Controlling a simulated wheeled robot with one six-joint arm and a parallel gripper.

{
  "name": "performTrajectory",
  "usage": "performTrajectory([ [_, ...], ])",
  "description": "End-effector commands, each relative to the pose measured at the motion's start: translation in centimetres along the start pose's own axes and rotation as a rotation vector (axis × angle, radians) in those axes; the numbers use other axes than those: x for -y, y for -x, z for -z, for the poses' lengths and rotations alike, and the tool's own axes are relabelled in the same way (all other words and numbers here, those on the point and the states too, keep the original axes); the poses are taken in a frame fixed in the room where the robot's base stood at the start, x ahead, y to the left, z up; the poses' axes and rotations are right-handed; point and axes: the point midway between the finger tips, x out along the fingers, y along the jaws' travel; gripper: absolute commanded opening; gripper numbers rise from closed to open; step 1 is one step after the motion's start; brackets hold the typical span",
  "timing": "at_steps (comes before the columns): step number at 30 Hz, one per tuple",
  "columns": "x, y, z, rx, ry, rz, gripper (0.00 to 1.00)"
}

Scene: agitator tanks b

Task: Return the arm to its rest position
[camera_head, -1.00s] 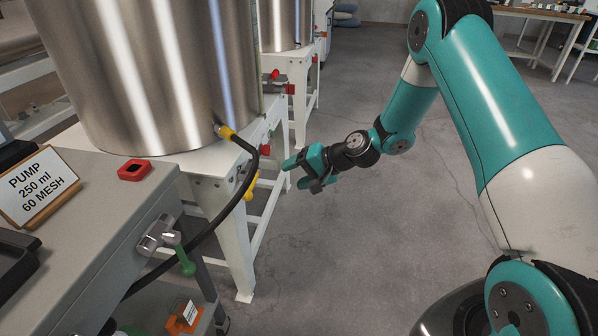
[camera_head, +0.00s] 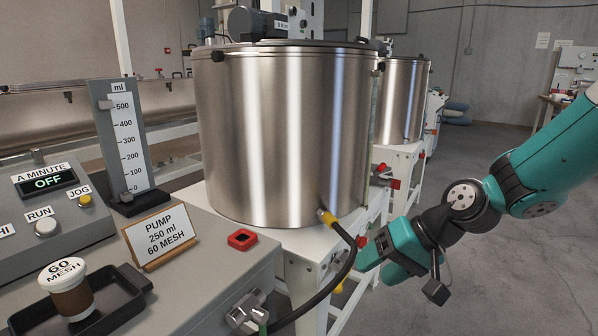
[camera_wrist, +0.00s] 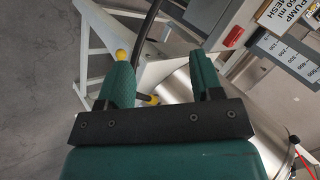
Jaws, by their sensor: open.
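My arm (camera_head: 545,165) reaches in from the right edge in the head view. My gripper (camera_head: 372,268) is at its lower left end, in front of the white tank stand and just right of the black hose. In the wrist view my gripper (camera_wrist: 163,65) shows two green fingers spread apart. I see nothing held between them; the hose and part of the stand show beyond the gap. I cannot tell whether the fingers touch the hose or the stand.
The steel tank (camera_head: 285,135) stands on a white stand (camera_head: 300,280). The black hose (camera_head: 340,275) runs from its yellow fitting. The grey pump bench (camera_head: 205,250) carries a sign (camera_head: 162,235), a black tray with a jar (camera_head: 75,295) and a scale (camera_head: 125,140). Grey floor (camera_head: 500,290) is open at right.

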Motion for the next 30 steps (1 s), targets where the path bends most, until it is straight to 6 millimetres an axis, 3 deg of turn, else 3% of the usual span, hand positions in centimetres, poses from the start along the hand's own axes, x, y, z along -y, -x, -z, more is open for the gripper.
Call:
performTrajectory([
  [1,2.3,1.4,-2.0,0.035,0.076,-0.028,0.6],
  [3,4.3,3.0,-5.1,0.09,0.166,-0.069,0.6],
  [6,6.1,4.9,-8.9,0.153,0.269,-0.12,0.6],
  [12,7.6,8.0,-15.1,0.243,0.417,-0.194,0.6],
  [17,7.5,10.1,-19.2,0.296,0.508,-0.243,0.6],
  [30,14.9,19.2,-16.4,0.301,0.504,-0.245,0.6],
])
